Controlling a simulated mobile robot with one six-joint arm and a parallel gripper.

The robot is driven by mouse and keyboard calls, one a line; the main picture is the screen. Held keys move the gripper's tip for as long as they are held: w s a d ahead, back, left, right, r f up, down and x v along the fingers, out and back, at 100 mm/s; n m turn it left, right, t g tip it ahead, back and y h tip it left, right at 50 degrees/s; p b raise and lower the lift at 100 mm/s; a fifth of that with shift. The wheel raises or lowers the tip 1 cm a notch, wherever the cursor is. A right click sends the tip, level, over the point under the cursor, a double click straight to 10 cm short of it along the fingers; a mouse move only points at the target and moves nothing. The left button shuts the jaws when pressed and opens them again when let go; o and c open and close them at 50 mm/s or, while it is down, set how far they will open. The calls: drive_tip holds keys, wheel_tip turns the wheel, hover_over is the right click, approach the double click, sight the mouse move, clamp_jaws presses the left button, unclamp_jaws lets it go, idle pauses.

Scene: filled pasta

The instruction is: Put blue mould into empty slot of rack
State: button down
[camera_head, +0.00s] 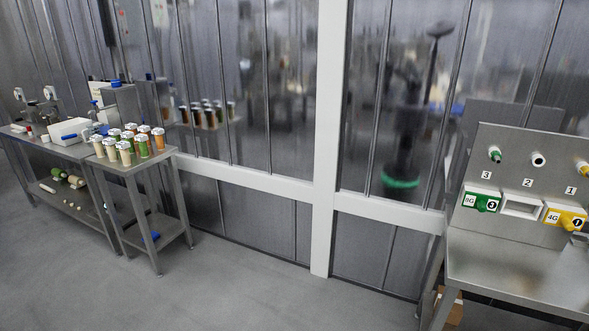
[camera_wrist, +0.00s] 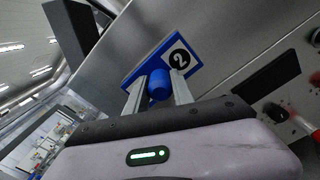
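The blue mould (camera_wrist: 147,62), with a round "2" label and a blue knob, shows in the wrist view. My gripper (camera_wrist: 158,88) has its two metal fingers on either side of the knob, and the mould is held in front of them, tilted in the picture. In the head view my gripper and the mould are not seen. The rack (camera_head: 468,226) is a steel panel at the right. Its middle slot (camera_head: 521,207), under the number 2, is empty. A green mould (camera_head: 480,202) sits in slot 3 and a yellow mould (camera_head: 565,217) in slot 1.
A steel bench top (camera_head: 520,275) lies below the rack. At the left, a small table (camera_head: 165,155) holds several capped jars, beside a longer table with a white box (camera_head: 70,131). Grey floor (camera_head: 260,290) between is clear, along a glazed wall with a white post (camera_head: 327,140).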

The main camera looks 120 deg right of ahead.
drive_tip(key=shift+s+d, duration=0.4)
drive_tip(key=shift+s, duration=0.15)
idle(0.7)
drive_tip(key=v, duration=0.6)
drive_tip(key=shift+s+b, duration=0.15)
drive_tip(key=shift+b, duration=0.3)
drive_tip(key=shift+d, duration=0.1)
idle(0.4)
